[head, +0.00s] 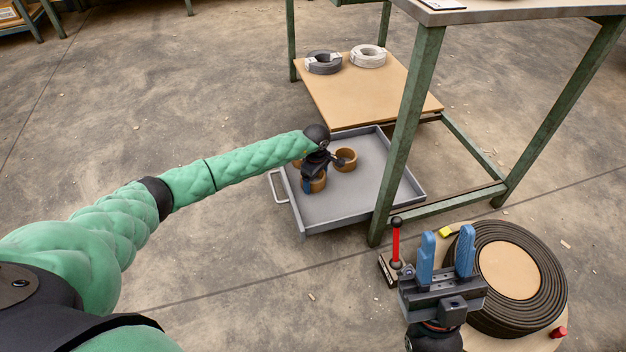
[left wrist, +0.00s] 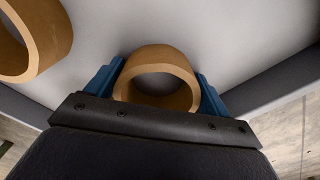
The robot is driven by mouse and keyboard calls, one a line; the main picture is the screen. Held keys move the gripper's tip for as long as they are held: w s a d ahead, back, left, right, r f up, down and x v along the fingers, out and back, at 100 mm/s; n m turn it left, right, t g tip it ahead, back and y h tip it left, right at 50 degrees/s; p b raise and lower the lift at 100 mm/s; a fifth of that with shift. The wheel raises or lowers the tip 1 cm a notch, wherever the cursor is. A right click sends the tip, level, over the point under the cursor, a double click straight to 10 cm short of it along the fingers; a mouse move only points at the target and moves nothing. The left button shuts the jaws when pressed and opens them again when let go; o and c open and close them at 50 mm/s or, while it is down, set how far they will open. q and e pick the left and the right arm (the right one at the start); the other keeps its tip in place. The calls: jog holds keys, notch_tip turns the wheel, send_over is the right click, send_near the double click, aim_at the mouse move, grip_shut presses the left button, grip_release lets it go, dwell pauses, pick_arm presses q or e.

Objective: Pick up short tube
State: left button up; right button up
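Several brown short tubes stand in a grey metal tray (head: 360,206). One tube (head: 318,186) is beneath my left gripper (head: 310,182), and it also shows in the left wrist view (left wrist: 158,75). There the blue fingers of my left gripper (left wrist: 160,85) stand on both sides of this tube, very close to its wall; the gripper looks open. A second tube (head: 345,159) stands to the right, and a third (head: 298,163) is partly hidden behind my gripper. Another tube (left wrist: 32,40) shows at upper left in the wrist view. My right gripper (head: 446,250) is open and empty at the lower right.
The tray lies beside a green table leg (head: 408,140). A large dark coil (head: 545,285) lies near my right gripper. The floor at left is clear.

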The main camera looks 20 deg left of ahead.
pick_arm(q)
jog(key=c, duration=0.6)
jog(key=shift+c, duration=0.2)
jog(key=shift+r, duration=0.15)
